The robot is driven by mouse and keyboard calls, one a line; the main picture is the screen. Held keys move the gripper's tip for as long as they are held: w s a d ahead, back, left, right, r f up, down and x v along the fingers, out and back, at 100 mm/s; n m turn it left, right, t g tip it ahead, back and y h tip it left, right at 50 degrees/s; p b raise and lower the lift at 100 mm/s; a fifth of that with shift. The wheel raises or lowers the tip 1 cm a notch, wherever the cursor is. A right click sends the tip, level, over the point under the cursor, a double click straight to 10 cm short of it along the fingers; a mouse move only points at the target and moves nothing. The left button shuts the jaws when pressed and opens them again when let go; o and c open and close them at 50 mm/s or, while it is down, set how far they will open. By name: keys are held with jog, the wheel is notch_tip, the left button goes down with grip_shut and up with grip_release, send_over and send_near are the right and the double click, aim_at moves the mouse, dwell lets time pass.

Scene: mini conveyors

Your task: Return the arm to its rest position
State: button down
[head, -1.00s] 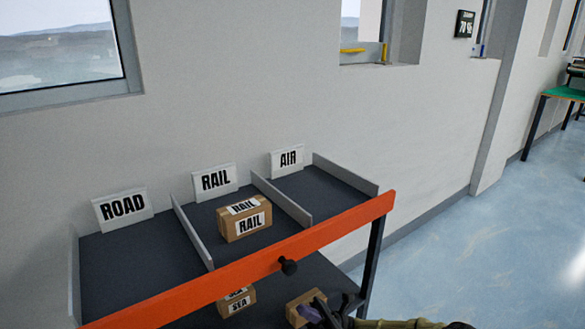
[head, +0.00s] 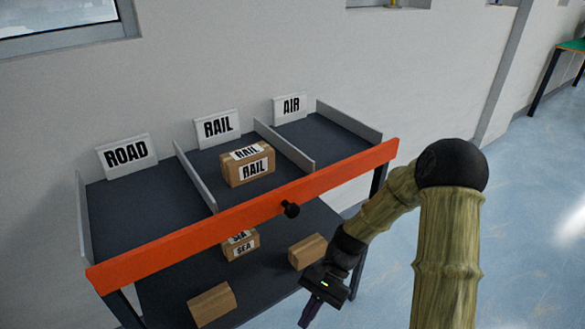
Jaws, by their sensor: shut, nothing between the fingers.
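My arm (head: 448,240) comes in from the bottom right of the head view and bends toward the shelf. My gripper (head: 307,312) is shut and empty, pointing down in front of the shelf's lower deck, just below a plain box. The shelf's orange front rail (head: 240,215) runs above and behind it, with a black knob (head: 290,209) on it. The fingertips are small and dark in the picture.
A RAIL box (head: 247,166) sits in the RAIL compartment; the ROAD (head: 155,205) and AIR (head: 320,135) compartments look empty. The lower deck (head: 185,270) holds a SEA box (head: 241,245) and two plain boxes (head: 307,251) (head: 211,304).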

jog(key=d+r+n+t+h, duration=0.6)
jog(key=d+r+t, duration=0.4)
jog(key=d+r, duration=0.2)
jog(key=w+p+v, duration=0.3)
jog(key=p+v, duration=1.2)
jog(key=p, duration=0.1)
jog(key=w+a+r+p+v, duration=0.1)
jog(key=w+p+v, duration=0.2)
jog(key=p+v, duration=1.2)
jog(key=shift+w+r+p, duration=0.15)
jog(key=shift+r+p, duration=0.15)
jog(key=shift+p, duration=0.05)
jog(key=shift+a+f, duration=0.1)
